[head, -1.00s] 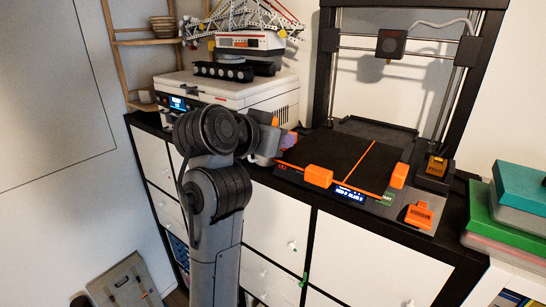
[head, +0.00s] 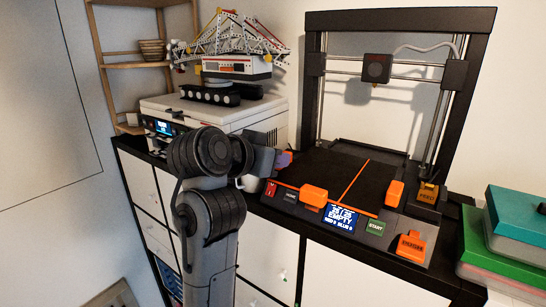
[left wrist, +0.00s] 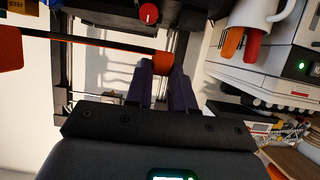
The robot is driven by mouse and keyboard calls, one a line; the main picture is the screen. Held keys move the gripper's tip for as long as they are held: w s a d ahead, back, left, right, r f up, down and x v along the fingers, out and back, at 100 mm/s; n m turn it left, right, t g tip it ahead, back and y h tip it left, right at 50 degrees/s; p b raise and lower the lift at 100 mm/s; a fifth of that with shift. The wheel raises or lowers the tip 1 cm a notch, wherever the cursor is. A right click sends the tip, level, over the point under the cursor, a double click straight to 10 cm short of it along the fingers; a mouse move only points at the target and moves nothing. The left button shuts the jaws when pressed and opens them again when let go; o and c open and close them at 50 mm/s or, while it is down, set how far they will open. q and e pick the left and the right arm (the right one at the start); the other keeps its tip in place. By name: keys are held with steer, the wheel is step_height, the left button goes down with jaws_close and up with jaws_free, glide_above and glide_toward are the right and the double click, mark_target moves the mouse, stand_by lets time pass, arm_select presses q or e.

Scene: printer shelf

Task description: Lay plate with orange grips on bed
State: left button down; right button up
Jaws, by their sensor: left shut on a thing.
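The dark plate (head: 335,178) with orange grips is over the printer's bed, behind the console. One orange grip (head: 313,193) shows at its front and another (head: 394,193) at its right; an orange line crosses its dark area. My left gripper (head: 282,162) is at the plate's left side. In the left wrist view, its purple fingers (left wrist: 163,82) are shut on an orange grip (left wrist: 163,63) of the plate, seen nearly edge-on. Whether the plate touches the bed, I cannot tell. The bed is mostly hidden under it. My right gripper is not in view.
The console has a screen (head: 341,220) reading EMPTY and a green START button (head: 375,228). The printer frame (head: 313,90) and print head (head: 376,67) stand behind. A white machine (head: 250,117) is left, with a mug (left wrist: 250,12) close by. Boxes (head: 515,225) stand right.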

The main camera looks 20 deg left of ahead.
arm_select(q)
steer(key=w+d+p, duration=0.1)
steer(key=w+p, duration=0.1)
steer(key=w, duration=0.3)
steer(key=w+d+f+p, duration=0.1)
steer(key=w+d+p, duration=0.1)
steer(key=w, duration=0.3)
steer(key=w+d+f+p, duration=0.1)
steer(key=w+d+p, duration=0.1)
steer(key=w, duration=0.4)
steer(key=shift+d+p, duration=0.1)
steer(key=shift+p, duration=0.5)
steer(key=shift+r+x, duration=0.25)
steer(key=shift+x, duration=1.1)
steer(key=shift+f, duration=0.6)
